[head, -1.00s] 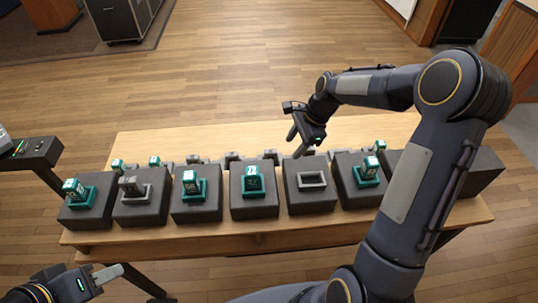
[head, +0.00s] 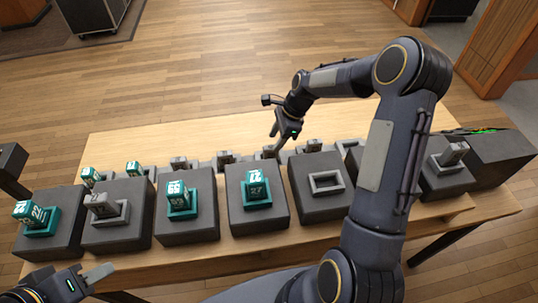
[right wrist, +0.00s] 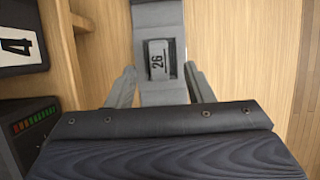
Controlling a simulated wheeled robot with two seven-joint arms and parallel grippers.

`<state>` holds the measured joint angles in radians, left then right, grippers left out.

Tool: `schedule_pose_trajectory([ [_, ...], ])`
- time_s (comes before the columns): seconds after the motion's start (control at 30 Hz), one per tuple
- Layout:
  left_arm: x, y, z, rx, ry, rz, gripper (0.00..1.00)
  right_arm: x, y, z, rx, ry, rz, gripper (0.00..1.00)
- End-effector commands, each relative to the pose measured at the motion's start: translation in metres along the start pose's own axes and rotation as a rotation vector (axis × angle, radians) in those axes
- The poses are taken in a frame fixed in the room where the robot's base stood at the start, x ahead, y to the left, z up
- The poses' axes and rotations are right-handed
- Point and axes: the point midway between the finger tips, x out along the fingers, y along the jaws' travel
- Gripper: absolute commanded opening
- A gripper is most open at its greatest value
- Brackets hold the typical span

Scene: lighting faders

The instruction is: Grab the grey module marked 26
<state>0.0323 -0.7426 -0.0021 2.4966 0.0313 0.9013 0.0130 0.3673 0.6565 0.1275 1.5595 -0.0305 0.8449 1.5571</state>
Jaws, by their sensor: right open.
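The grey module marked 26 (right wrist: 157,60) sits in a grey holder (right wrist: 158,95) in the right wrist view, its number turned sideways. My right gripper (right wrist: 160,76) is open, with one finger on each side of the module and holder and nothing held. In the head view my right gripper (head: 277,134) points down at the back row of small modules, close to a grey one (head: 271,152) whose number is too small to read there. My left gripper (head: 96,278) is at the lower left, away from the modules; only one finger shows clearly.
Dark blocks stand along the wooden table (head: 120,140). Teal modules (head: 257,188) and grey ones (head: 103,205) sit on several; one block has an empty grey frame (head: 326,182).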

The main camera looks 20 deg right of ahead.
Motion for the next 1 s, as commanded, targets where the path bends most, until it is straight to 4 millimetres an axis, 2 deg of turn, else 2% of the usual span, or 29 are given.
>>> schedule_pose_trajectory([
  [0.43,-0.015,0.007,-0.008,0.000,0.001,0.000,0.36,0.058,0.001,0.002,0.001,-0.002,0.004,0.47],
  [0.57,-0.016,0.007,-0.008,0.000,0.001,0.000,0.36,0.066,0.000,0.001,0.000,-0.001,0.001,0.47],
  [0.77,-0.015,0.007,-0.008,0.000,0.000,0.000,0.36,0.067,0.000,0.001,0.000,-0.001,0.000,0.47],
  [1.0,-0.015,0.007,-0.008,0.000,0.000,0.000,0.36,0.066,0.000,0.001,0.000,-0.001,0.000,0.16],
])
